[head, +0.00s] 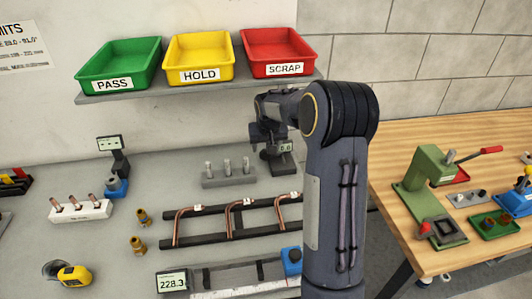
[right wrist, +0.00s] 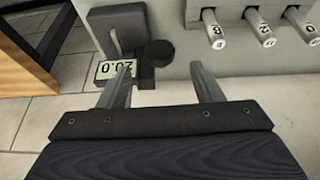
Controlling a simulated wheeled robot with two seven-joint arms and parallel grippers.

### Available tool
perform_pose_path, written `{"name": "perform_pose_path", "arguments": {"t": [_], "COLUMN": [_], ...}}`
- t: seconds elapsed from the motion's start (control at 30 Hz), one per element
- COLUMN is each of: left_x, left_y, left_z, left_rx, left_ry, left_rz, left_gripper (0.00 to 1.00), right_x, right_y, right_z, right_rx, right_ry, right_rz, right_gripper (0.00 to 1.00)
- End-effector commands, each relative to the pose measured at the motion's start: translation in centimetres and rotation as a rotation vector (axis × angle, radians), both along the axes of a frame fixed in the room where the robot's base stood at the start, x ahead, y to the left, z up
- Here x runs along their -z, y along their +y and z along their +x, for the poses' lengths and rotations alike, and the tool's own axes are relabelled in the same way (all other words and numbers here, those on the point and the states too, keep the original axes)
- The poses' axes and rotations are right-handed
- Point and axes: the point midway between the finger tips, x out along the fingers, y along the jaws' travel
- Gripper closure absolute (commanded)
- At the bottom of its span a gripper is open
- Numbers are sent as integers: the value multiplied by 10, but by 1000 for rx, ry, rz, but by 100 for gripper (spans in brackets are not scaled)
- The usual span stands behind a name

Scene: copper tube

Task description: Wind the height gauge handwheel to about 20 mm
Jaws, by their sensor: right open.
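The height gauge (head: 282,162) stands at the back right of the grey bench, partly hidden by my right arm. Its display shows in part in the head view. In the right wrist view the gauge's display (right wrist: 112,71) is upside down and appears to read 20.0; one fingertip covers part of it. The dark round handwheel (right wrist: 160,52) sits beside the display. My right gripper (right wrist: 161,70) is open, with its fingertips on either side of the handwheel's line and apart from it; nothing is between them. It is small in the head view (head: 263,135). My left gripper is out of view.
A grey block with several upright pins (head: 229,178) stands left of the gauge. A rack with copper tubes (head: 238,220) lies in front. Green, yellow and red trays (head: 199,57) sit on a shelf above. A wooden table (head: 405,145) with tools is at the right.

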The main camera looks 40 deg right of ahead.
Motion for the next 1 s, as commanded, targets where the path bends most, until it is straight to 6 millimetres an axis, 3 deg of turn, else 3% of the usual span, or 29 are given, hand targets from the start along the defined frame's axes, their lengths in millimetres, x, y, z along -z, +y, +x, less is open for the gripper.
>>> {"name": "perform_pose_path", "arguments": {"t": [0.17, 0.77, 0.87, 1.0], "left_x": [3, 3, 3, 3], "left_y": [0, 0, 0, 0], "left_z": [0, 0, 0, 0], "left_rx": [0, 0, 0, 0], "left_ry": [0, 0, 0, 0], "left_rz": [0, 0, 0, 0], "left_gripper": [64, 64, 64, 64], "right_x": [-12, -15, -24, -49], "right_y": [3, 4, 14, 45], "right_z": [-5, -7, -18, -52], "right_rx": [-1, -1, -7, -40], "right_ry": [0, -1, -13, -49], "right_rz": [0, 5, 33, 115], "right_gripper": [40, 40, 40, 40]}}
